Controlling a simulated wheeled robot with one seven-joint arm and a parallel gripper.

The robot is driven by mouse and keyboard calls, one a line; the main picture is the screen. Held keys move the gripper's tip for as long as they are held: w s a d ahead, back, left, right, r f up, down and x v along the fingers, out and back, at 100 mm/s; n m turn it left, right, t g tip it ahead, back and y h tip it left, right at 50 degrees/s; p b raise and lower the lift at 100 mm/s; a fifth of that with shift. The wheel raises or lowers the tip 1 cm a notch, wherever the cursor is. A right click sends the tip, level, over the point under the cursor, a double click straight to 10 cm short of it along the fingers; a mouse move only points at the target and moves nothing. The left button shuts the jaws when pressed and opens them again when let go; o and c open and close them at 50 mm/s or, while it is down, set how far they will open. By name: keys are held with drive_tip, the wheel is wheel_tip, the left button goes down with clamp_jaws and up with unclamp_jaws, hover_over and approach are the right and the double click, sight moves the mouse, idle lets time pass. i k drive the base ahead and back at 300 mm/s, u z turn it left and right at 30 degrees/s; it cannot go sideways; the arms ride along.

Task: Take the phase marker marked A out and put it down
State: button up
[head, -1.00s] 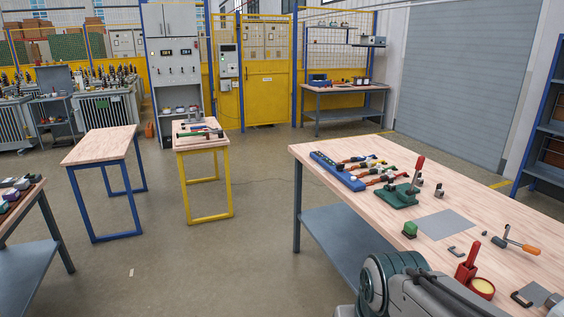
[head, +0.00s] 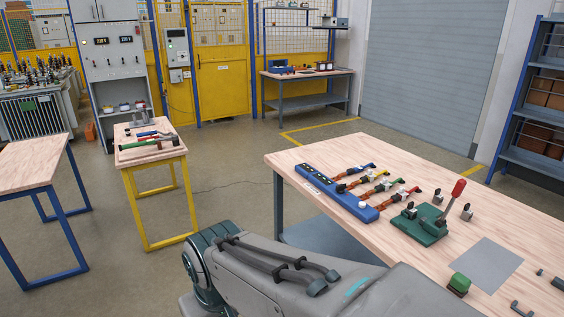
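No letter A can be read anywhere, so I cannot tell which thing is the phase marker marked A. On the right workbench (head: 300,157), a long blue holder (head: 337,193) has several orange-and-dark pieces (head: 366,186) lying beside it, with blue, yellow, green and red parts. A few small coloured items (head: 124,107) sit on the shelf of the grey cabinet, too small to make out. My arm crosses the bottom middle of the view, in front of the bench. My gripper is not in view.
A green press with a red handle (head: 423,226), a green block (head: 459,284) and a grey mat (head: 484,264) are on the workbench. A yellow-legged table (head: 168,156) with tools and a blue-legged table (head: 25,165) stand left. Floor between is clear.

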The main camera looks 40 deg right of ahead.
sight(369, 174)
drive_tip(key=z, duration=0.15)
drive_tip(key=i, duration=1.55)
drive_tip(key=z, duration=1.3)
drive_tip(key=i, duration=0.85)
drive_tip(key=z, duration=1.15)
drive_tip(key=i, duration=0.25)
drive_tip(key=z, duration=0.1)
